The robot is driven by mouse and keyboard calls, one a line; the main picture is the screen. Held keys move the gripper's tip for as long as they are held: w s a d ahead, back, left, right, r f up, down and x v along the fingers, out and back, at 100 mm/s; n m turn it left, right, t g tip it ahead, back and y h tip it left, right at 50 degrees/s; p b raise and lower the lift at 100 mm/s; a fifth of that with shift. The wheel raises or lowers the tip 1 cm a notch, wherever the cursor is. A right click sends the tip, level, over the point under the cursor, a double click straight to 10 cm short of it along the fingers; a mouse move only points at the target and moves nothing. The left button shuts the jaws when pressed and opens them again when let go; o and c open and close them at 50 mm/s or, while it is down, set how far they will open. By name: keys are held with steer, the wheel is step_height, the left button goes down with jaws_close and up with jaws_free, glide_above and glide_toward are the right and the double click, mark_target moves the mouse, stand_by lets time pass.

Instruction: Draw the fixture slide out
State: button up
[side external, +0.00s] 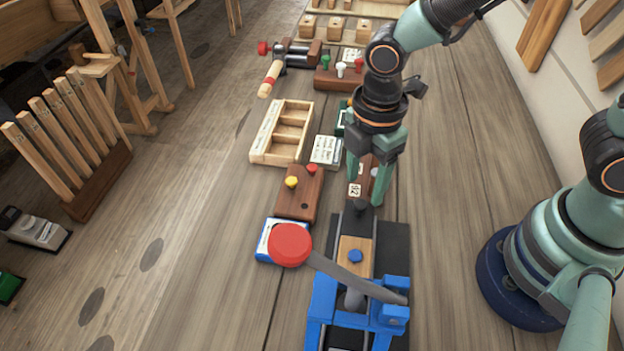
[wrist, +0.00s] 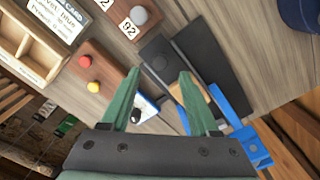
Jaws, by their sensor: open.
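The blue fixture (side external: 323,297) stands at the front of the bench, with a dark slide (side external: 352,221) running out of its far end.
A brown block with red and yellow pegs (side external: 298,196) and a blue-white box (side external: 268,239) stand left of the slide. Beyond are a label card (side external: 326,150), a wooden divided tray (side external: 262,146) and a numbered brown block (side external: 366,180) close to my fingers. Bare bench lies right.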

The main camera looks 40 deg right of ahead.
step_height(320, 180, up, 7)
steer(key=shift+r, duration=0.15)
stand_by(0.4)
steer(key=w+d+r+m+t, duration=0.1)
steer(key=d+r+m, duration=0.3)
steer(key=d+m, duration=0.4)
steer(key=w+d+r+m+t, duration=0.1)
steer(key=d+r+m+t, duration=0.3)
steer(key=d+m, duration=0.4)
steer(key=shift+m+t, duration=0.3)
steer(key=shift+m, duration=0.7)
steer(key=shift+w+r, duration=0.1)
